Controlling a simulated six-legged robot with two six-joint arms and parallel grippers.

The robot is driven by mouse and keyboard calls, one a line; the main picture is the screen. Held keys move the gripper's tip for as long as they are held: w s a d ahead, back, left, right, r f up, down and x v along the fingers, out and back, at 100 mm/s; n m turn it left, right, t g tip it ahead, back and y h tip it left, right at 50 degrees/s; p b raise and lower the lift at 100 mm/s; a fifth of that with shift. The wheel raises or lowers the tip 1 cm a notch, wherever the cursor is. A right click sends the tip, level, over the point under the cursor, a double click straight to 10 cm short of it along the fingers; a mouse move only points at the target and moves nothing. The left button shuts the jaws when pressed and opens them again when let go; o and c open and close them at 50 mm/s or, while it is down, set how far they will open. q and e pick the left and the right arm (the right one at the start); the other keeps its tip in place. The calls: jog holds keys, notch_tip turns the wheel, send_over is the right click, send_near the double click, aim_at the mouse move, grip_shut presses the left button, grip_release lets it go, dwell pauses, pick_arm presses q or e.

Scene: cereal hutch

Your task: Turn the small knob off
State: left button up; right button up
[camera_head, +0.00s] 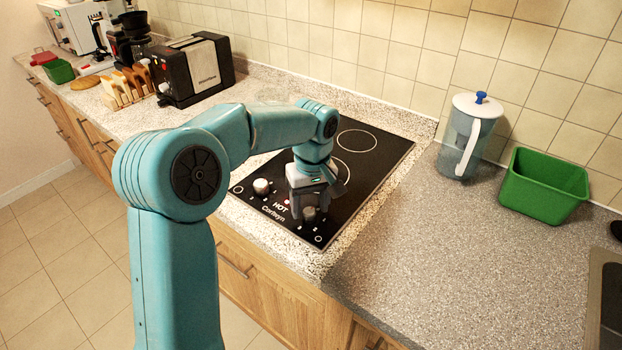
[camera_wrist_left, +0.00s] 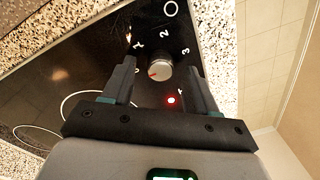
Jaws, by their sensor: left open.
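The black cooktop (camera_head: 258,208) has two round knobs on its front strip. The left knob (camera_head: 262,186) is silver and clear of my gripper. The right knob (camera_head: 309,214) sits just below my left gripper (camera_head: 311,203), partly in its shade. In the left wrist view, a silver knob (camera_wrist_left: 160,68) with a red pointer line shows just beyond and between the tips of my open left gripper (camera_wrist_left: 159,72). Gaps show on both sides of it. Marks 1, 2 and 3 surround it, and a red light (camera_wrist_left: 171,100) glows nearby. My right gripper is not in view.
A black-and-silver toaster (camera_head: 193,70) and a toast rack (camera_head: 126,88) stand left of the cooktop. A water jug (camera_head: 457,150) and a green tub (camera_head: 543,190) stand to the right. The grey counter (camera_head: 440,250) in front of them is clear.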

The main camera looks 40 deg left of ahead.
aim_at(312, 211)
pick_arm(q)
notch_tip(312, 211, up, 15)
jog(key=p, duration=0.2)
jog(key=shift+w+d+r, duration=0.15)
jog(key=shift+w, duration=0.1)
jog(key=shift+s, duration=0.1)
